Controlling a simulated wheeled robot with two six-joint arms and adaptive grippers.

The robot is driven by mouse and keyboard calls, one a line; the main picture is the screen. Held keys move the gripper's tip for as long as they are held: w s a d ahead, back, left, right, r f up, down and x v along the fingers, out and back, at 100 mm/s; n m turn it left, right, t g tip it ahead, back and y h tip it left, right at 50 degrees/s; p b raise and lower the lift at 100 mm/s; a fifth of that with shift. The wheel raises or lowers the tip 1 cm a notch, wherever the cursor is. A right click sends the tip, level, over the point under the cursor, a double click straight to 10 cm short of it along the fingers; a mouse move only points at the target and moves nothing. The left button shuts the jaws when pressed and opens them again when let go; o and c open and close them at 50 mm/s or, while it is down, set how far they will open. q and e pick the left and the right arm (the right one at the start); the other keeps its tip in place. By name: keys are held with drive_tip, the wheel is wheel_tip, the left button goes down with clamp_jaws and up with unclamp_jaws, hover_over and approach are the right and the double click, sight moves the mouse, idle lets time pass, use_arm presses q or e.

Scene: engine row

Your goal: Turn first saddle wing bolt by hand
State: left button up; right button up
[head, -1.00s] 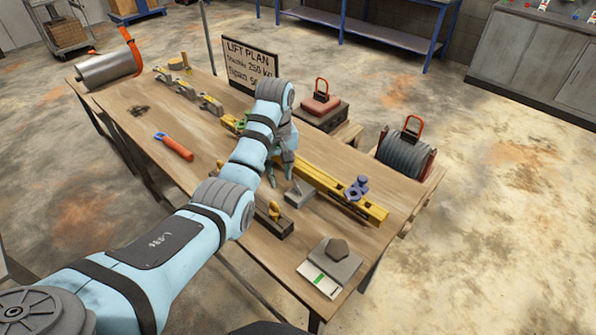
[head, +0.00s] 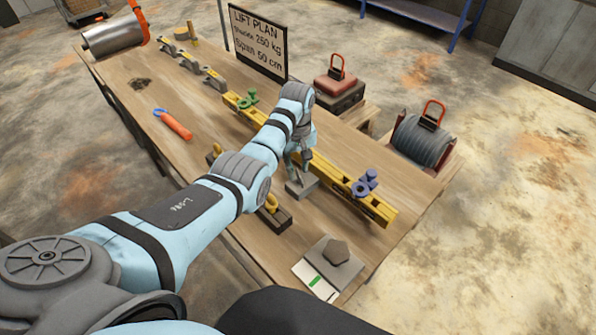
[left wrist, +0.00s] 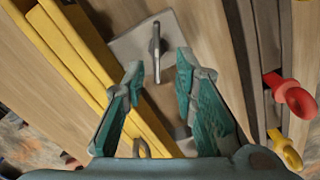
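A small grey block (head: 302,188) with a thin upright metal plate lies on the wooden bench, beside the long yellow beam (head: 335,178). In the left wrist view the block (left wrist: 128,46) shows from above, with its upright plate (left wrist: 156,52) between and just beyond my fingertips. My left gripper (head: 299,168) points down over this block. Its teal fingers (left wrist: 158,66) are open, with a clear gap on each side of the plate. Whether this plate is the saddle wing bolt, I cannot tell. My right gripper is not in view.
A green shackle (head: 247,99) and a purple shackle (head: 365,183) sit on the beam. A dark block with yellow pieces (head: 272,217) lies close in front. A grey hex piece (head: 337,252) rests near the bench's front corner. The orange-handled tool (head: 173,124) lies left.

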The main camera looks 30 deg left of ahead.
use_arm(q)
drive_tip(key=shift+w+f, duration=0.2)
drive_tip(key=shift+f, duration=0.35)
drive_tip(key=shift+w+f, duration=0.15)
drive_tip(key=shift+f, duration=0.4)
drive_tip(key=shift+s+d+r, duration=0.1)
drive_tip(key=shift+s+r, duration=0.1)
drive_tip(key=shift+s, duration=0.05)
drive_tip(key=shift+c, duration=0.8)
clamp_jaws()
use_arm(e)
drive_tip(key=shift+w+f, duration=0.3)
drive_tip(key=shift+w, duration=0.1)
use_arm(q)
drive_tip(key=shift+r+m, duration=0.1)
drive_tip(key=shift+m, duration=0.3)
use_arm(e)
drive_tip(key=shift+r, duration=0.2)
